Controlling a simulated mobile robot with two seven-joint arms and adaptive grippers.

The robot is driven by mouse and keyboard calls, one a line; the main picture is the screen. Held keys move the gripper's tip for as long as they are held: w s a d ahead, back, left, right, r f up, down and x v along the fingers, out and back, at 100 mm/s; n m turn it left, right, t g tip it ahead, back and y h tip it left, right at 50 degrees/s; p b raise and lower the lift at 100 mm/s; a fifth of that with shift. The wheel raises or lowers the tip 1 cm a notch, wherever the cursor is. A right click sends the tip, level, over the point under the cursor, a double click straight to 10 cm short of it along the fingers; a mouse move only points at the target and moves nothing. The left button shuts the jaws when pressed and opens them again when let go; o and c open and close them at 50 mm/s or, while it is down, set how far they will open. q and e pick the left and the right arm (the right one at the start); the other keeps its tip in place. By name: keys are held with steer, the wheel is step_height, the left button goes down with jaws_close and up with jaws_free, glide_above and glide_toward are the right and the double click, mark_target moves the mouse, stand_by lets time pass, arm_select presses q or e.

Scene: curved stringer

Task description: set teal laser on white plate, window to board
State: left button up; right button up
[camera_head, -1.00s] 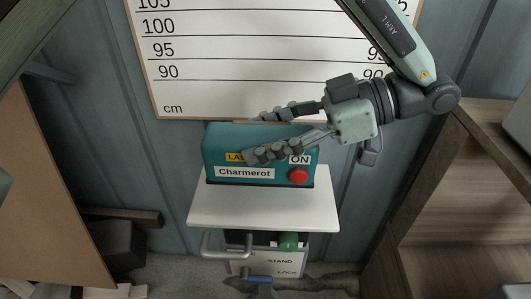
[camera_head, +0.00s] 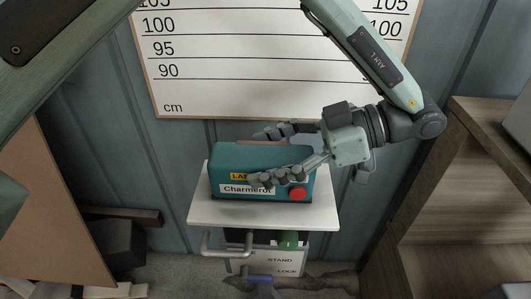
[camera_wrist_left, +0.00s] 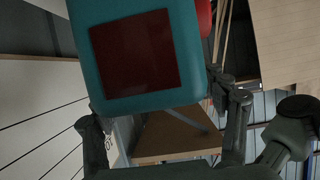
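The teal laser (camera_head: 225,182) stands upright on the white plate (camera_head: 215,214), its yellow label, "Charmerot" label and red button (camera_head: 298,193) towards me. In the left wrist view the laser (camera_wrist_left: 88,20) shows a dark red square window (camera_wrist_left: 135,55) on the face towards that camera. My left gripper (camera_head: 263,159) reaches in from the right with one finger before the laser and one behind. Its fingers look spread slightly wider than the laser; any contact is hard to judge. My right gripper is out of view.
The height board (camera_head: 260,95) with centimetre lines hangs on the wall behind the plate. Wooden shelving (camera_head: 450,200) is at right, a brown panel (camera_head: 55,210) at left.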

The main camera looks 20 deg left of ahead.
mark_target(309, 155)
arm_select(q)
steer(key=shift+r, duration=0.2)
steer(key=v, duration=0.7)
steer(key=shift+w+d, duration=0.1)
steer(key=shift+d, duration=0.15)
steer(key=shift+a, duration=0.1)
steer(key=x, duration=0.7)
steer(key=shift+a+f, duration=0.15)
steer(key=shift+a, duration=0.1)
step_height(309, 155, up, 4)
steer(key=shift+d+f, duration=0.1)
steer(key=shift+f, duration=0.15)
steer(key=shift+r, duration=0.3)
steer(key=shift+s+r, duration=0.15)
steer(key=shift+s, duration=0.1)
